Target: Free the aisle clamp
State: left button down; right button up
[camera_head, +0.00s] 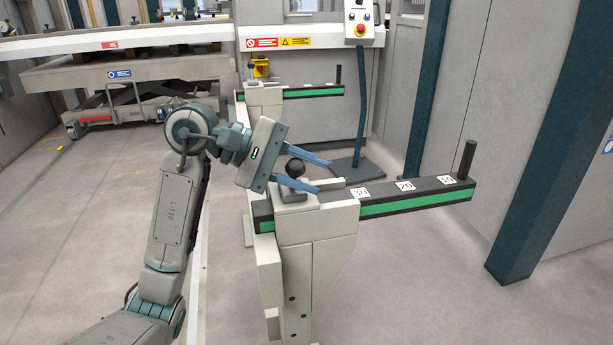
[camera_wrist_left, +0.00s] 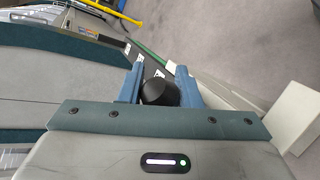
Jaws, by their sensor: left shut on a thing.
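The aisle clamp is a grey block (camera_head: 293,195) with a black ball knob (camera_head: 295,168) on top, seated on a dark arm with a green side strip (camera_head: 420,204). The arm lies on a pale upright post (camera_head: 313,265) and ends in a black upright pin (camera_head: 467,160). My left gripper (camera_head: 322,176) has its blue fingers on either side of the knob, shut on it. In the left wrist view the knob (camera_wrist_left: 160,92) sits between the fingers (camera_wrist_left: 158,82). The fingers partly hide the clamp block. My right gripper is not in view.
Number labels (camera_head: 405,186) mark the arm's top. A second arm with a green strip (camera_head: 315,93) stands farther back, with a yellow item (camera_head: 260,67) beside it. A control box (camera_head: 360,22) hangs on a pole. A teal column (camera_head: 545,150) stands right. Floor at lower right is clear.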

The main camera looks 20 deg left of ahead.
pick_arm(q)
jog(key=shift+f, duration=0.15)
jog(key=c, duration=1.1)
grip_release()
jog(key=shift+p+v, duration=0.3)
jog(key=shift+v, duration=5.1)
jog(key=shift+s, duration=0.1)
